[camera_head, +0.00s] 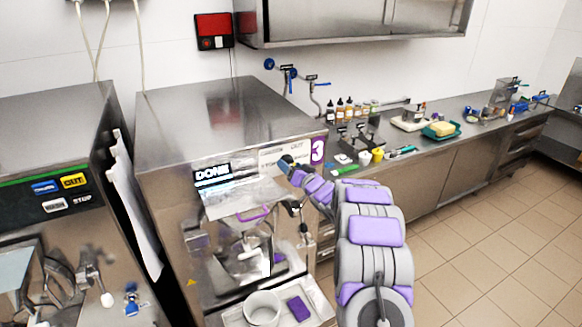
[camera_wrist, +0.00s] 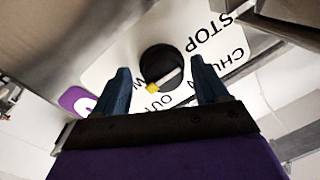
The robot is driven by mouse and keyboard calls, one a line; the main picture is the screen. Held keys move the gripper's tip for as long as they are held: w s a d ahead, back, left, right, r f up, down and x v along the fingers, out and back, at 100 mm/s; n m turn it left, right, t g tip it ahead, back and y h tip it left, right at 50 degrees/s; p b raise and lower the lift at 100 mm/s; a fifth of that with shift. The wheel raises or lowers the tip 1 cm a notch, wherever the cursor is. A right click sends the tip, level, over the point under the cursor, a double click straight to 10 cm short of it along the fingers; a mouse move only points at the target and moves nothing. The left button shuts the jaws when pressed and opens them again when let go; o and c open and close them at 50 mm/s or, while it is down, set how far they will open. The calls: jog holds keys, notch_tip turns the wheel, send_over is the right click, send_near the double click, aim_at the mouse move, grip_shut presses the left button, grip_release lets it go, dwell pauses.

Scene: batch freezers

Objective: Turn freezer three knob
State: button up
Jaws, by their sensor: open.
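Freezer three (camera_head: 230,120) is the steel machine with a purple "3" label (camera_head: 317,150) and a lit "DONE" display (camera_head: 212,172). Its knob (camera_wrist: 162,67) is round and black with a pale pointer bar and a yellow tip, on a white plate marked STOP, CHURN and OUT. In the wrist view my gripper (camera_wrist: 162,90) is open, with one blue finger on each side of the knob. I cannot tell whether the fingers touch it. In the head view my gripper (camera_head: 288,163) is at the panel's right end and hides the knob.
Another freezer (camera_head: 50,120) stands at the left with its own panel. A steel counter (camera_head: 440,140) with bottles, cups and a tray runs along the wall at right. A white tub (camera_head: 262,308) sits on the tray below freezer three. The tiled floor at right is clear.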

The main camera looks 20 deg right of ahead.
jog(key=shift+w, duration=0.15)
jog(key=c, duration=0.9)
jog(key=shift+c, duration=0.2)
